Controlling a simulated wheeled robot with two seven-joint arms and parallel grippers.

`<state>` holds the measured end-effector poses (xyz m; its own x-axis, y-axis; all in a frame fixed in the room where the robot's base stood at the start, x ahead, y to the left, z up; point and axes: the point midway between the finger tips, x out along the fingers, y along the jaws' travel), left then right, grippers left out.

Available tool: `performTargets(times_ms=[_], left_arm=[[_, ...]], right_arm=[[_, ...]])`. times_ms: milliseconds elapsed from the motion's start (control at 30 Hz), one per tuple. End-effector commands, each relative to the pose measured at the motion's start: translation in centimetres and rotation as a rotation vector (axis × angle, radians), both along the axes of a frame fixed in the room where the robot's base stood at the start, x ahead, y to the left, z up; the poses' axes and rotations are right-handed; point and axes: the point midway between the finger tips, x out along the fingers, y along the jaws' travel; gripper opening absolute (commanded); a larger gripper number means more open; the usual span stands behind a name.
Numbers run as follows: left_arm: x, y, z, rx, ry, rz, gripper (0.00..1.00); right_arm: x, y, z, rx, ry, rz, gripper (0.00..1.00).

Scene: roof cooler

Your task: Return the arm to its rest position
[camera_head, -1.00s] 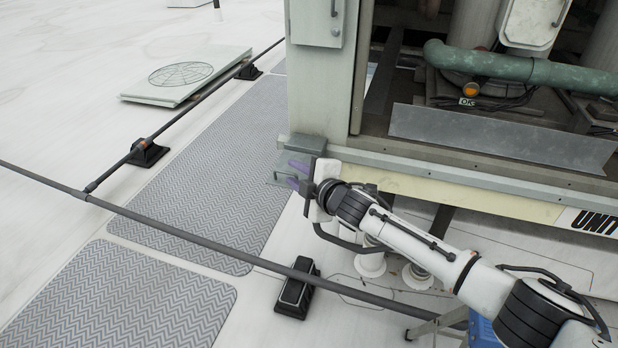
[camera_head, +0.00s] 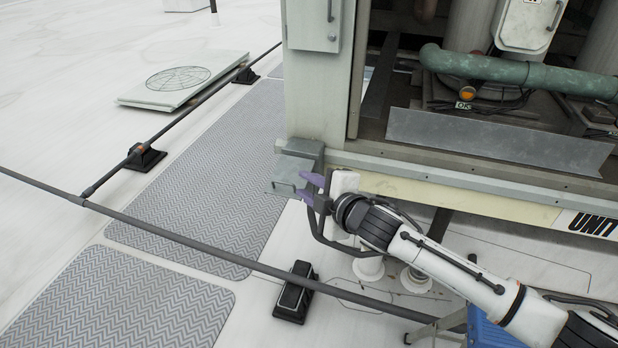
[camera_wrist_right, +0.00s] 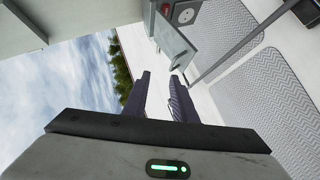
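My right arm reaches in from the lower right in the head view. Its gripper (camera_head: 307,188) has two purple fingers with a gap between them and nothing held. It is beside and slightly in front of a small grey metal box (camera_head: 296,165) on the cooler's lower left corner. In the right wrist view the gripper's fingers (camera_wrist_right: 158,98) stand apart and empty. The box shows there with its lid (camera_wrist_right: 174,42) hanging open and a socket and a red part inside. My left gripper is not in view.
The cooler unit (camera_head: 318,100) fills the upper right, with a green pipe (camera_head: 520,73) and a loose metal plate (camera_head: 500,142) in its opening. A dark pipe run (camera_head: 180,235) crosses the roof on a black support block (camera_head: 294,292).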

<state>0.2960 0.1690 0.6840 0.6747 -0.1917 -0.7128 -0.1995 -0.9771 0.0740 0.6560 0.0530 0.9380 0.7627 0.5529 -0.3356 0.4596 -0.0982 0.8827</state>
Motion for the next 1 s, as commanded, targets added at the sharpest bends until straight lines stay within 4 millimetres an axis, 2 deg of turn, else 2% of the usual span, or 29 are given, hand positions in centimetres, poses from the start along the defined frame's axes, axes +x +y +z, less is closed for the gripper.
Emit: performTargets(times_ms=[167,267,433,567,767,1000], left_arm=[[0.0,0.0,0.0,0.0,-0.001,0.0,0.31],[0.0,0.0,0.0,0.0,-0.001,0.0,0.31],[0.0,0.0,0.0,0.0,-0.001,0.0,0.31],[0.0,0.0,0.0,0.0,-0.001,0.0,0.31],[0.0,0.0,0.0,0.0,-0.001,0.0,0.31],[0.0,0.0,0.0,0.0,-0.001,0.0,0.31]], right_arm=[[-0.3,0.1,-0.3,0.009,0.01,0.0,0.25],[-1.7,0.5,-1.8,0.061,0.06,-0.01,0.25],[-6.9,0.7,-6.4,0.261,0.245,-0.082,0.25],[-11.1,-0.6,-10.0,0.435,0.4,-0.188,0.25],[-17.7,-5.4,-15.6,0.654,0.609,-0.412,0.25],[-27.3,-14.2,-22.0,0.818,0.786,-0.75,0.25]])
